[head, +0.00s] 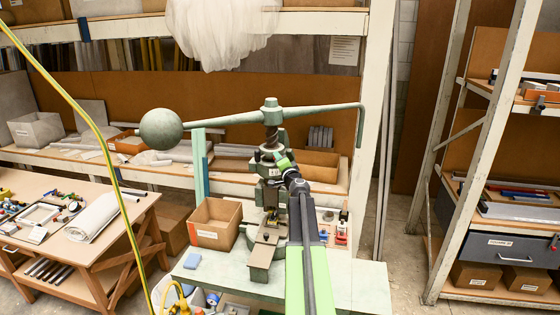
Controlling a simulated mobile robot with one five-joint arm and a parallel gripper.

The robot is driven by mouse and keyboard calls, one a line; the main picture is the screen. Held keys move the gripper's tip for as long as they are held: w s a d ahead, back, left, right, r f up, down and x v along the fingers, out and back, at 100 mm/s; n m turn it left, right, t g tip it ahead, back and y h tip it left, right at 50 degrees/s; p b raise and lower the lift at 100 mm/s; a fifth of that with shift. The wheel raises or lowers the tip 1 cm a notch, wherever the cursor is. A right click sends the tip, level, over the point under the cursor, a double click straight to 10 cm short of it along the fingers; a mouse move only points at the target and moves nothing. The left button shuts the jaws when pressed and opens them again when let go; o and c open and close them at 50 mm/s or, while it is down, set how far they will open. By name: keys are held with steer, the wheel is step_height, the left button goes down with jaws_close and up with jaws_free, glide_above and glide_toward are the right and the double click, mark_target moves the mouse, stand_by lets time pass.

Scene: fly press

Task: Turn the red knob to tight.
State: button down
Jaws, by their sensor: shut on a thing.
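The green fly press (271,150) stands on the pale workbench (365,275), with its long arm and ball weight (160,129) spread across the top. My gripper (283,160) reaches up from below and is at the press's upper body, just right of its screw column. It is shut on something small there. I take this to be the red knob, but no red shows between the jaws; the gripper and wrist hide it. How far the knob is turned cannot be seen.
An open cardboard box (214,224) stands left of the press. Small red and blue items (341,235) lie right of my arm. A yellow-green hose (95,130) crosses the left. A shelf rack (490,170) stands at right, with bare floor before it.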

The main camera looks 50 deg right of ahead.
steer(key=shift+f+m, duration=0.1)
steer(key=shift+m, duration=2.1)
steer(key=c, duration=1.1)
jaws_free()
steer(key=shift+s, duration=0.1)
steer(key=v, duration=1.7)
steer(key=shift+a, duration=0.15)
steer(key=shift+s+f, duration=0.1)
